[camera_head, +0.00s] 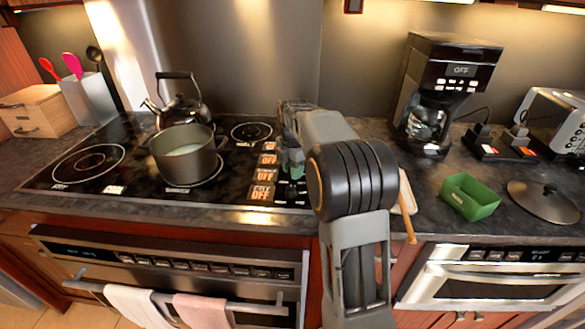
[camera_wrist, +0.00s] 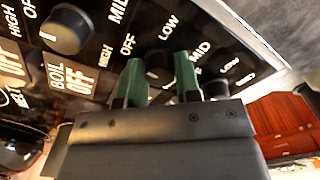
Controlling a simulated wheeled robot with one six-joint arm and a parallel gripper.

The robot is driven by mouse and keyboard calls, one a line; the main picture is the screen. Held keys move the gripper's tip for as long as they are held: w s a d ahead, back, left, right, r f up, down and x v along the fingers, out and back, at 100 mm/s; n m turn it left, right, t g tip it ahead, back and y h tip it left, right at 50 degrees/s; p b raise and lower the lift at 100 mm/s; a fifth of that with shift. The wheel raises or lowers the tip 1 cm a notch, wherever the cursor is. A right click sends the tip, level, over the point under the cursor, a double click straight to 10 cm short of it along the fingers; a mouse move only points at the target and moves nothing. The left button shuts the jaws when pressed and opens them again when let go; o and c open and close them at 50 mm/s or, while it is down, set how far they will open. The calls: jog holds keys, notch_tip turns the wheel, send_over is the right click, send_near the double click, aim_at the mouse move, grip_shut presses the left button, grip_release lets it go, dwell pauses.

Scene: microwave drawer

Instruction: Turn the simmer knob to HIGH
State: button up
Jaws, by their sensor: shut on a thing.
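The black stove control panel shows in the wrist view with round dark knobs and white labels OFF, LOW, MID and HIGH. My gripper (camera_wrist: 158,78) has its two green fingers on either side of a dark knob (camera_wrist: 158,60) and is shut on it. The knob is mostly hidden, and no readable label shows whether it is the simmer knob. Its pointer setting cannot be told. Another knob (camera_wrist: 65,30) stands to the left, beside the orange BOIL OFF display (camera_wrist: 75,77). In the head view my gripper (camera_head: 291,165) is over the stove's right edge, beside the orange OFF displays (camera_head: 265,175).
A grey pot (camera_head: 186,168) and a kettle (camera_head: 182,105) stand on the cooktop (camera_head: 60,185) to the left. A coffee maker (camera_head: 445,90), green container (camera_head: 469,196), pan lid (camera_head: 543,201) and toaster (camera_head: 555,118) are on the right counter.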

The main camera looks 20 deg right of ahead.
jog(key=m+p, duration=0.2)
jog(key=m, duration=0.3)
jog(key=shift+r+p, duration=0.15)
jog(key=shift+p, duration=0.25)
jog(key=m+p, duration=0.2)
jog(key=m, duration=0.3)
jog(key=shift+m, duration=0.3)
jog(key=m+p, duration=0.1)
jog(key=m, duration=0.4)
jog(key=shift+p, duration=0.3)
jog(key=m+p, duration=0.1)
jog(key=m, duration=0.3)
jog(key=shift+m, duration=0.4)
jog(key=m, duration=0.4)
jog(key=shift+m+p, duration=0.3)
jog(key=shift+p, duration=0.05)
jog(key=m, duration=0.5)
jog(key=shift+p, duration=0.3)
jog(key=m, duration=0.5)
jog(key=shift+w+m, duration=0.1)
jog(key=shift+m, duration=0.3)
jog(key=m, duration=0.5)
jog(key=shift+p, duration=0.4)
